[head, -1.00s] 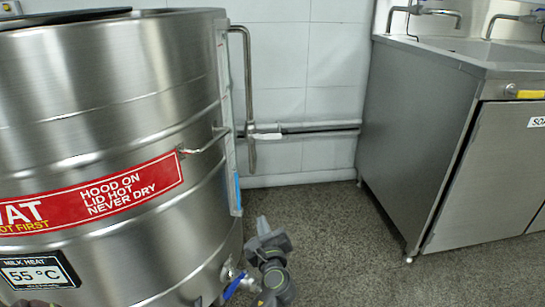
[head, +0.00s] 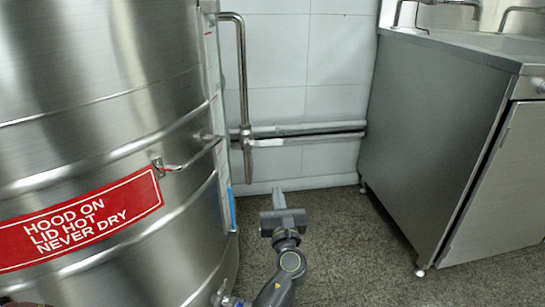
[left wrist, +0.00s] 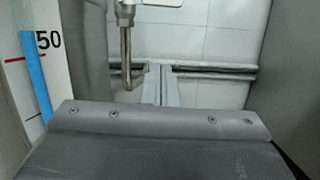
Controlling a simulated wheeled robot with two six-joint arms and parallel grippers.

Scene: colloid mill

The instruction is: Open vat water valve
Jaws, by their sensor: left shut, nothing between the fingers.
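A vertical steel water pipe (head: 243,90) bends out beside the tall steel vat (head: 90,110) and runs down in front of pale wall pipes (head: 310,134). A light lever-like piece (head: 266,142) sits by the pipe's lower part; I cannot tell its exact position. My left gripper (head: 279,197) is shut and empty, low in front of the wall, below and right of the pipe's end. In the left wrist view its closed fingers (left wrist: 161,85) point at the wall pipes, and the steel pipe (left wrist: 126,50) hangs left of them, apart. My right gripper is out of view.
A steel sink cabinet (head: 445,140) stands to the right. A bar handle (head: 190,156) and a level gauge with a blue strip (head: 231,208) stick out on the vat's side. Speckled floor (head: 360,245) between vat and cabinet is free.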

